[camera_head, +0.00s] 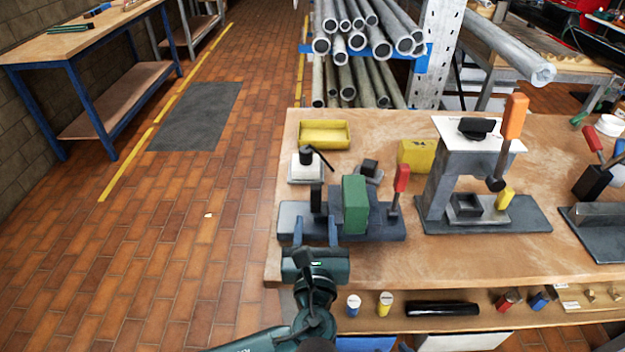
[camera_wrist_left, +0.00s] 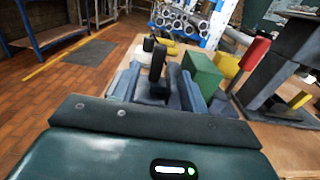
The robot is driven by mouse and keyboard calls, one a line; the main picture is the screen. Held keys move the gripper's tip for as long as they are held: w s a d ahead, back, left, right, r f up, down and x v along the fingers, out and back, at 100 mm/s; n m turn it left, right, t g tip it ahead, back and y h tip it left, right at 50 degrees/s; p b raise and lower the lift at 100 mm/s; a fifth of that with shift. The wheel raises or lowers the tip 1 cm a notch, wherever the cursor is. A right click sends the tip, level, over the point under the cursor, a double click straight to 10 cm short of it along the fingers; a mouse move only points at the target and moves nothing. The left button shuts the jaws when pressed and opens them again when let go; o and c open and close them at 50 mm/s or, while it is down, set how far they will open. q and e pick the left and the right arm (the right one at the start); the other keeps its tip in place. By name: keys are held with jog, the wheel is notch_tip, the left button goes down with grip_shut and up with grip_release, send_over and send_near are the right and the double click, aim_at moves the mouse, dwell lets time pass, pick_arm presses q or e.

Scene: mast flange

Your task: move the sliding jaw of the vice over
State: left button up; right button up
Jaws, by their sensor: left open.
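The vice (camera_head: 385,228) is a low grey body near the left front edge of the workbench. A green block (camera_head: 355,205) stands on it, with a red-topped lever (camera_head: 401,178) to its right. A black upright piece (camera_head: 316,198) stands at its left end; the frames do not settle which part is the sliding jaw. My left gripper (camera_head: 315,226) is open in front of the vice's left end. In the left wrist view the black upright piece (camera_wrist_left: 157,64) stands between the open fingers (camera_wrist_left: 158,88), with no clear contact. The green block (camera_wrist_left: 202,78) is right of them.
A yellow tray (camera_head: 324,134), a small black-handled fixture (camera_head: 306,165) and a yellow block (camera_head: 416,155) lie behind the vice. A tall grey press (camera_head: 468,165) with an orange handle stands to its right. Pipes (camera_head: 360,40) are racked behind. The floor at left is free.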

aim_at(315, 185)
pick_arm(q)
jog(key=w+b, duration=0.3)
jog(key=w, duration=0.3)
jog(key=w+b, duration=0.3)
jog(key=w, duration=0.2)
jog(key=shift+w+f, duration=0.2)
jog(key=shift+w, duration=0.15)
jog(key=shift+w+r+b, duration=0.15)
jog(key=shift+w+b, duration=0.15)
jog(key=shift+w, duration=0.1)
grip_shut()
pick_arm(e)
jog(key=shift+w+a+f+n+t+y, duration=0.2)
jog(key=shift+w+a+f+t+y, duration=0.15)
jog(key=shift+a, duration=0.25)
jog(key=shift+w+a+f+n+t+y, duration=0.15)
jog(key=shift+a+f+n+y, duration=0.1)
jog(key=shift+a+f, duration=0.25)
jog(key=shift+r, duration=0.1)
